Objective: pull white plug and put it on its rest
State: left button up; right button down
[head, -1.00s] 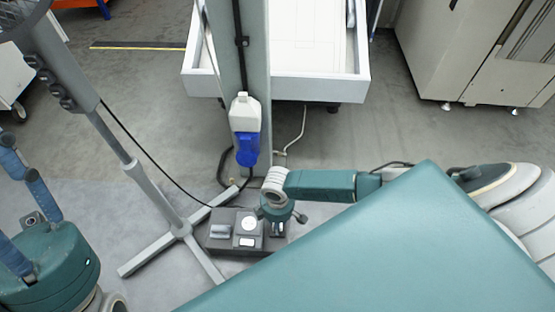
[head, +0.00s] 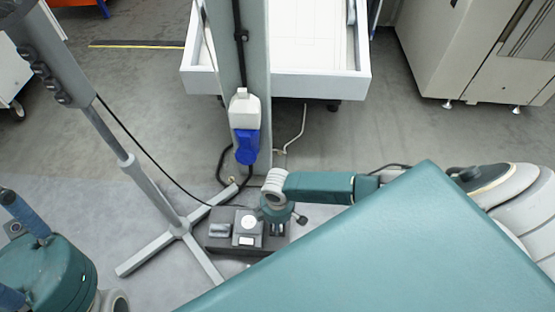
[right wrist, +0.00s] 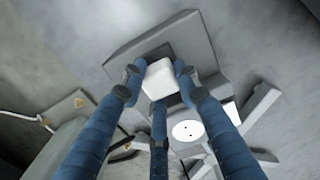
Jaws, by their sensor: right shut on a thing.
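My right gripper (right wrist: 158,77) has its blue fingers shut on a white plug (right wrist: 160,79), a pale block, in the right wrist view. Behind the plug is a grey block with a dark recess (right wrist: 149,54); I cannot tell whether the plug sits in it or is above it. A white round socket face (right wrist: 188,131) with small dark holes is bare beside it. In the head view, my right gripper (head: 276,213) points down at the grey box (head: 216,246) on the floor and hides the plug. My left gripper (head: 35,250) is at the lower left, its fingertips cut off.
A post (head: 255,75) stands behind the box with a white-and-blue connector (head: 246,145) and cables. A grey stand (head: 180,228) with splayed feet is left of the box. A white tray (head: 320,88) and a beige cabinet (head: 445,55) stand further back.

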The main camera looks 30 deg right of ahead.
jog(key=c, duration=1.2)
grip_release()
notch_tip(320, 180, up, 12)
